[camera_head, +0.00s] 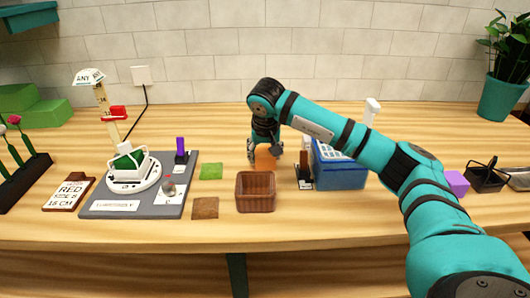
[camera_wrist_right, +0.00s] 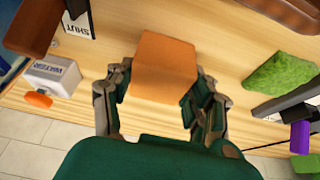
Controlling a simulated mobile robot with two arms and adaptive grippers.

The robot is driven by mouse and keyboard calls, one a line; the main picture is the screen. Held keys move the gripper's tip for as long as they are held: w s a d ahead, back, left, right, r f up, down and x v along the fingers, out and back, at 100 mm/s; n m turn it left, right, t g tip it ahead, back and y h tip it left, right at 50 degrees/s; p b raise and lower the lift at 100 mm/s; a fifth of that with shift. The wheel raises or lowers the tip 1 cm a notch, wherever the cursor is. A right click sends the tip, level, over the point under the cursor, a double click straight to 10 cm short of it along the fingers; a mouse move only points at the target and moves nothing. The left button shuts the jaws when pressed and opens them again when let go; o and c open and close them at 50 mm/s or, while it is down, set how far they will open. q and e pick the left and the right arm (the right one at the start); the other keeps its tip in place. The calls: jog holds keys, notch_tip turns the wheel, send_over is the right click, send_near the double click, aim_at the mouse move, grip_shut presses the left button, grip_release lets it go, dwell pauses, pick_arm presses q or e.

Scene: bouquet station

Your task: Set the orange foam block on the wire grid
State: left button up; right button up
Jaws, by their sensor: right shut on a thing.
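My right gripper (camera_head: 264,146) is shut on the orange foam block (camera_head: 265,159), behind the brown wicker basket. The wrist view shows the block (camera_wrist_right: 165,66) between the two fingers of this gripper (camera_wrist_right: 163,78). The fingers hide parts of the block in the head view, and I cannot tell whether it touches the table. I cannot make out a wire grid for certain; the blue box (camera_head: 340,176) right of the gripper has a pale, grid-like top, partly hidden by my arm. My left gripper is not in view.
The wicker basket (camera_head: 256,192) stands in front of the gripper. A green mat (camera_head: 211,171) and a brown mat (camera_head: 205,208) lie to its left. A grey board (camera_head: 95,205) carries a white stand. A black wire basket (camera_head: 485,180) and purple block (camera_head: 456,182) are at right.

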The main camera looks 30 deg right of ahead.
jog(key=shift+f, duration=0.1)
jog(key=o, duration=0.7)
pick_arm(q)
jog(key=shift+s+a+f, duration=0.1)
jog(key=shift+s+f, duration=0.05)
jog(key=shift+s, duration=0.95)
pick_arm(e)
jog(key=shift+o, duration=0.2)
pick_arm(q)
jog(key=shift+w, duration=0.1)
pick_arm(e)
jog(key=shift+a+r, duration=0.1)
jog(key=shift+r, duration=0.25)
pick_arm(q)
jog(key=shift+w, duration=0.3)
pick_arm(e)
jog(key=v, duration=1.1)
jog(key=shift+r, duration=0.3)
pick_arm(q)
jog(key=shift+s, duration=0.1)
pick_arm(e)
jog(key=shift+s, duration=0.1)
